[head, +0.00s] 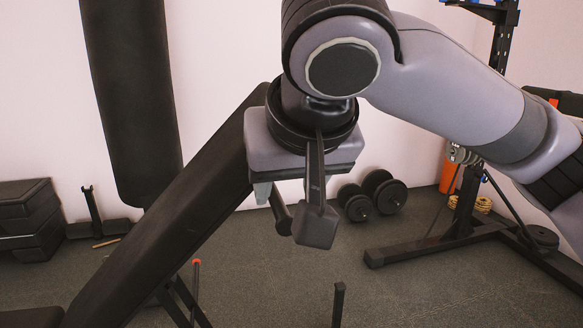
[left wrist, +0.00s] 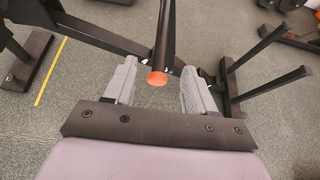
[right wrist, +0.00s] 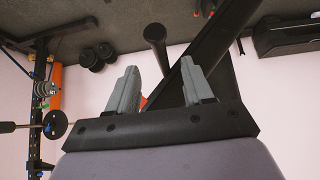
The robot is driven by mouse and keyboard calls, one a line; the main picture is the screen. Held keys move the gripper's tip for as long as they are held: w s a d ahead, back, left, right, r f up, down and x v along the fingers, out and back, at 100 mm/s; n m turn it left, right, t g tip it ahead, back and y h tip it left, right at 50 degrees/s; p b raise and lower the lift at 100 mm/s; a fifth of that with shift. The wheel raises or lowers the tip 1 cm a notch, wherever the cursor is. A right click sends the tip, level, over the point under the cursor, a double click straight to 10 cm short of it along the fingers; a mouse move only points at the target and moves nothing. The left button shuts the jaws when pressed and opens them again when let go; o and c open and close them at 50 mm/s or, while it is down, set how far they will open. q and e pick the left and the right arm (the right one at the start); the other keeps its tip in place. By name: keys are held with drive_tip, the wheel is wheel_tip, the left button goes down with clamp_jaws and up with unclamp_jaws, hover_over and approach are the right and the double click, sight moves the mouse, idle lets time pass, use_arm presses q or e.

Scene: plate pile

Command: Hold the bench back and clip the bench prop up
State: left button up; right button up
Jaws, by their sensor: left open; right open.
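The bench back (head: 165,225) is a long black pad that leans up to the right in the head view. A thin prop bar with an orange tip (head: 196,263) stands below it. My right gripper (head: 290,190) hangs beside the upper end of the bench back. In the right wrist view its fingers (right wrist: 160,68) are apart with nothing held, and dark bench parts (right wrist: 215,45) show beyond them. My left gripper is outside the head view. In the left wrist view its fingers (left wrist: 159,68) are open, with the orange-tipped bar (left wrist: 157,77) in the gap; contact cannot be told.
A black punching bag (head: 130,90) hangs behind the bench. Dumbbells (head: 383,192) lie by the wall, and a black rack (head: 465,200) stands at right. Black step boxes (head: 30,215) are at far left. Open floor lies in front of the dumbbells.

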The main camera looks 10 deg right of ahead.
sight(280, 205)
drive_tip(key=shift+x, duration=4.05)
drive_tip(key=shift+r, duration=0.1)
clamp_jaws()
drive_tip(key=shift+a+r, duration=2)
drive_tip(key=shift+r, duration=0.1)
drive_tip(key=shift+w, duration=0.1)
